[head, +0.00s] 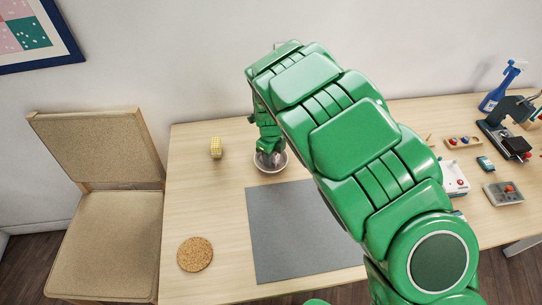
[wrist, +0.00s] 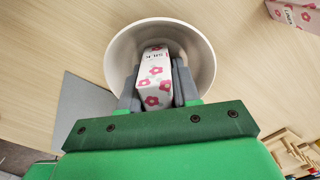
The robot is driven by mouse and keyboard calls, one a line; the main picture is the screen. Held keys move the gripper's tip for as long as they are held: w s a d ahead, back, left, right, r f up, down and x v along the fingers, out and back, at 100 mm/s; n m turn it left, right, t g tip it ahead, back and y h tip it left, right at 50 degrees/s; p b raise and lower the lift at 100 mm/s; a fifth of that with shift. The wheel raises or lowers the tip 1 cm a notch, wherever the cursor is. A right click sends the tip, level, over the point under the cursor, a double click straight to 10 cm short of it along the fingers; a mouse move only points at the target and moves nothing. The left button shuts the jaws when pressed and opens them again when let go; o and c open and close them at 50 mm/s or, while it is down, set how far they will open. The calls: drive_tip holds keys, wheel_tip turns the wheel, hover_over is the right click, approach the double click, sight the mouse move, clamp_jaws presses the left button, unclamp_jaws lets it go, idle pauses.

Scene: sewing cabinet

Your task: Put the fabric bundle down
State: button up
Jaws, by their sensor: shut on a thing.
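The fabric bundle (wrist: 154,84) is a white block with pink flowers and the letters "SILK" on its face. In the wrist view my gripper (wrist: 157,78) is shut on it, with a grey finger on each side. The bundle and fingertips overlap the white round bowl (wrist: 121,52); I cannot tell whether the bundle touches its bottom. In the head view my gripper (head: 268,154) reaches down into the bowl (head: 272,169) behind the grey mat, and my arm and fingers mostly hide the bundle.
A second flowered bundle (wrist: 296,14) lies at the wrist view's upper right. Small items and a blue spray bottle (head: 499,88) stand right. A chair (head: 113,230) stands left.

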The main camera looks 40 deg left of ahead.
drive_tip(key=o, duration=1)
drive_tip(key=shift+f, duration=0.1)
wheel_tip(320, 180, up, 12)
drive_tip(key=shift+r, duration=0.15)
idle(0.3)
